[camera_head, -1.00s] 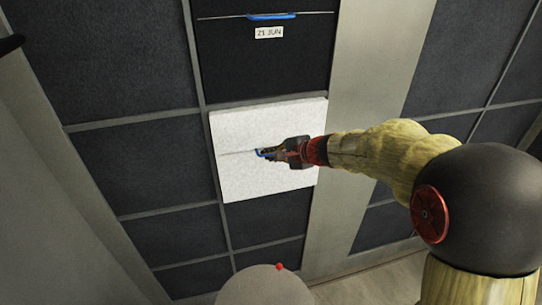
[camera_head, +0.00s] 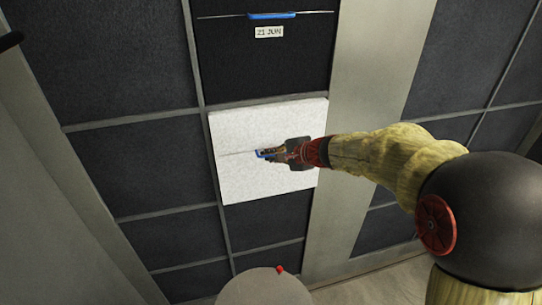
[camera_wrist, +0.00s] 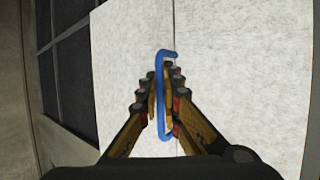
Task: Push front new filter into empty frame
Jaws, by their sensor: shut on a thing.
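The new filter (camera_head: 240,185) is a white square panel with a thin line across its middle. It sits at an opening in the wall of dark filters, and its edges appear to stand slightly proud of the frame (camera_head: 265,102). A blue handle (camera_wrist: 165,75) is fixed at its centre. My gripper (camera_head: 268,153) is shut on the blue handle; in the wrist view (camera_wrist: 163,105) the fingers close on it from both sides. The frame behind the filter is hidden by it.
A dark filter (camera_head: 268,60) with a blue handle and a "21 JUN" label is directly above. More dark panels (camera_head: 135,162) lie to the left. A grey metal post (camera_head: 355,80) stands right of the filter. Floor (camera_head: 370,285) shows at the bottom.

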